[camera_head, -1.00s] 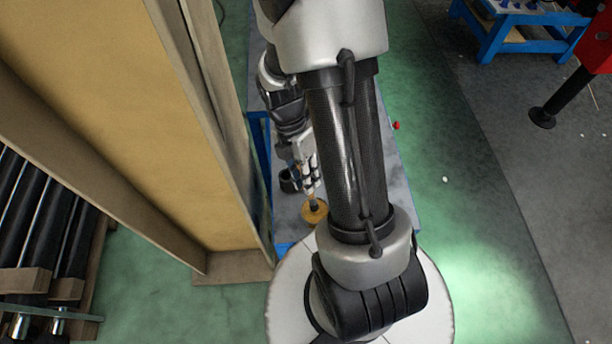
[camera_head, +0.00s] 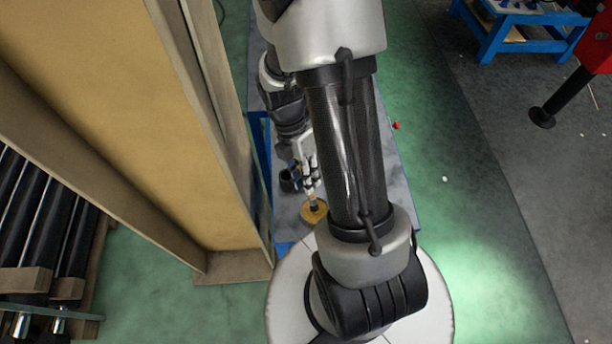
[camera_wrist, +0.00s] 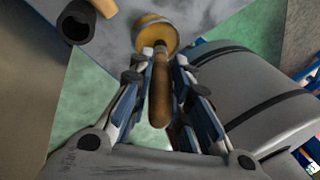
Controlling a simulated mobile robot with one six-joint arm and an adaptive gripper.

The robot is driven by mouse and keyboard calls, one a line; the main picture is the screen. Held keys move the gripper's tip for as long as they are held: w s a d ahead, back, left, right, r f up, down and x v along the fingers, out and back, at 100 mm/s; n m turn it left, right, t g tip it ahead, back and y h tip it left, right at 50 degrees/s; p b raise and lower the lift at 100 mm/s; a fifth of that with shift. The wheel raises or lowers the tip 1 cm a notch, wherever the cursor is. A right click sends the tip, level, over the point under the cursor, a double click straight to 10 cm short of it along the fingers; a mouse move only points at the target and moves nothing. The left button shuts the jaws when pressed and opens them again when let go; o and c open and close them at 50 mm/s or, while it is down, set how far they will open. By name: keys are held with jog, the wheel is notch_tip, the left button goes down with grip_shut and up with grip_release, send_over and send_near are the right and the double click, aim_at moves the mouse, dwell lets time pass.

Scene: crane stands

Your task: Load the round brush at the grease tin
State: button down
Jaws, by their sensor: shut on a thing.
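My gripper (camera_wrist: 158,88) is shut on the round brush, with its brown wooden handle (camera_wrist: 160,95) between the fingers. The handle points away from my wrist toward the yellow grease tin (camera_wrist: 157,36). The brush's dark end overlaps the tin's opening; I cannot tell how deep it is or whether it touches the grease. In the head view my gripper (camera_head: 309,177) is just above the tin (camera_head: 308,219), with the dark brush end (camera_head: 314,206) over it. My arm hides part of the surroundings there.
A dark hollow cylinder (camera_wrist: 75,24) stands beside the tin on the grey tabletop (camera_wrist: 200,14), and shows in the head view (camera_head: 287,183). A tall wooden frame (camera_head: 180,140) rises close at the left. A small red object (camera_head: 396,125) lies near the table's right edge.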

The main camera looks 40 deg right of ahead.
jog(key=shift+r+p, duration=3.05)
jog(key=shift+r, duration=0.45)
jog(key=shift+f, duration=0.1)
